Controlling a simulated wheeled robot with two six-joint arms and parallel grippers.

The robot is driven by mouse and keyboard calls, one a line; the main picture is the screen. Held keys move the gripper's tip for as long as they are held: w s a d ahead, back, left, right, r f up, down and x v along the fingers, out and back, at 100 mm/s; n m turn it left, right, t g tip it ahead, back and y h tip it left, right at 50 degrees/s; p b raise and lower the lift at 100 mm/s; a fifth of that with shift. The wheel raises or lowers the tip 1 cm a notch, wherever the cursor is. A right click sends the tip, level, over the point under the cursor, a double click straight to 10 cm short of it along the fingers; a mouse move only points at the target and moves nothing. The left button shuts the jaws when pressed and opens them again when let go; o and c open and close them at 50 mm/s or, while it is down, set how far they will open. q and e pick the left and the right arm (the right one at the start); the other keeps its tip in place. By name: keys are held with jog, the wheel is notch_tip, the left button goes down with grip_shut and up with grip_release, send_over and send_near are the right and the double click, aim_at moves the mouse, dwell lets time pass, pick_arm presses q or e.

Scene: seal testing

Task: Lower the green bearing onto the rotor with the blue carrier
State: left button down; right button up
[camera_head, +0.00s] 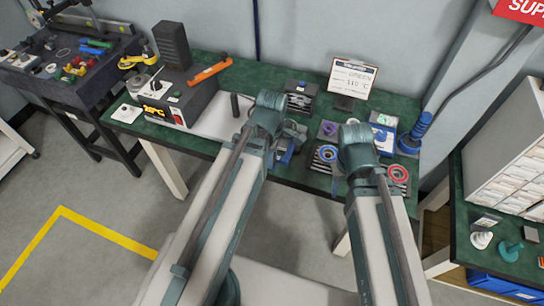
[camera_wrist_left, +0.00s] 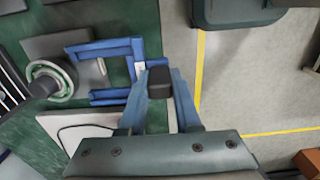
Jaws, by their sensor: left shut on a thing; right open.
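In the left wrist view, my left gripper (camera_wrist_left: 160,85) is shut on the dark grip block of the blue carrier (camera_wrist_left: 138,72). The carrier is a flat blue fork whose open side faces left. The green bearing (camera_wrist_left: 50,76), a pale ring with green, lies left of the fork's opening. A dark shaft end, perhaps the rotor (camera_wrist_left: 42,88), shows at its lower left; I cannot tell how far the bearing sits on it. In the head view, my left gripper (camera_head: 288,140) hides most of this. My right gripper (camera_head: 345,180) is open, over the bench's front part.
A heater box (camera_head: 165,105) reading °C stands on the green bench (camera_head: 240,75) at left. A clipboard (camera_head: 352,78) stands at the back, and a blue-based stand (camera_head: 415,135) at right.

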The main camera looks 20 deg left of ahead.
pick_arm(q)
jog(key=shift+r+p, duration=3.15)
jog(key=shift+r, duration=0.4)
jog(key=shift+f, duration=0.1)
